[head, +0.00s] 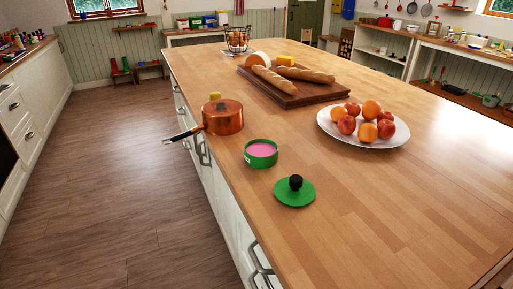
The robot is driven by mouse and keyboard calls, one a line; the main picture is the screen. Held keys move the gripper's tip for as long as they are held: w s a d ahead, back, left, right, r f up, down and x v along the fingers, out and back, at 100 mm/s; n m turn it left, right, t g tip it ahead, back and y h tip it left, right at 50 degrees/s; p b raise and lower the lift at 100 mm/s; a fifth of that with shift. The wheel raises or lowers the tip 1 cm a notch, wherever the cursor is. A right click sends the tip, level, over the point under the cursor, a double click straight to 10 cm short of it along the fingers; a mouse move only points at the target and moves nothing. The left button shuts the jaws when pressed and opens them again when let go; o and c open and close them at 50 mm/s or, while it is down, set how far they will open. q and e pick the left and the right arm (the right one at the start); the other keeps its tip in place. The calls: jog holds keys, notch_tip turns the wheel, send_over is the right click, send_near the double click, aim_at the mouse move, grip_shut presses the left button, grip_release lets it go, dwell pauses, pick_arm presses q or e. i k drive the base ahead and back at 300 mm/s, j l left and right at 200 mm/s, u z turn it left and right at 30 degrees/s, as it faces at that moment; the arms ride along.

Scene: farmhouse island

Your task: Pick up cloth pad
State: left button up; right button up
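I cannot pick out a cloth pad with certainty in the head view. A small round green container (261,162) stands open near the island's left edge, with a flat pink surface inside that I cannot identify. A green lid (298,198) with a black knob lies on the wood just in front of it. A small yellow item (215,96) shows behind the copper pan (223,119), partly hidden by it. Neither of my grippers is in view.
The copper pan's dark handle juts past the left edge of the wooden island (400,220). A white plate (372,145) of fruit stands right of centre. A dark board (278,93) with bread lies farther back. The front right of the top is clear.

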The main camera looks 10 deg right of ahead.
aim_at(214, 95)
jog(key=i+j+z, duration=0.2)
jog(key=z, duration=0.3)
jog(key=i+j+z, duration=0.15)
jog(key=j+z, duration=0.2)
jog(key=z, duration=0.15)
jog(key=i+j+z, duration=0.1)
jog(key=j+z, duration=0.4)
jog(key=l, duration=0.15)
